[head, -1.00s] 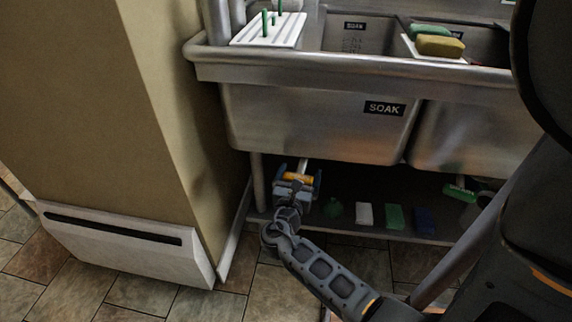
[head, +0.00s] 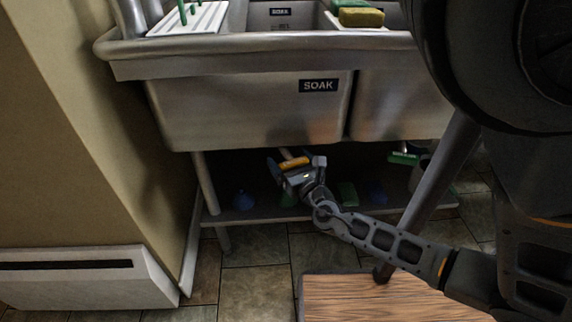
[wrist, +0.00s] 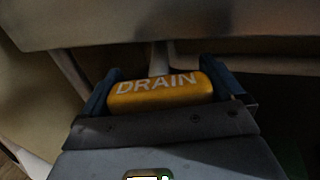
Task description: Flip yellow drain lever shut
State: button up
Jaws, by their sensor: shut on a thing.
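The yellow drain lever (head: 294,163) hangs below the left sink basin, labelled SOAK, on a pale stem. In the wrist view its handle (wrist: 160,92) reads DRAIN in white and lies crosswise between the blue fingers. My gripper (head: 297,170) is shut on the handle, with one finger at each end of it; it also shows in the wrist view (wrist: 168,95). The stem (wrist: 158,60) runs up behind the handle to the basin. A green lever (head: 403,157) hangs under the right basin, apart from my gripper.
The steel sink (head: 245,110) overhangs my gripper, and a low shelf (head: 270,214) with several small items lies beneath. A wooden surface (head: 385,300) is at lower right.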

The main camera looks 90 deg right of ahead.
jog(key=shift+s+d, duration=0.1)
jog(key=shift+s, duration=0.3)
jog(key=o, duration=1.1)
jog(key=v, duration=0.7)
jog(key=shift+a, duration=0.45)
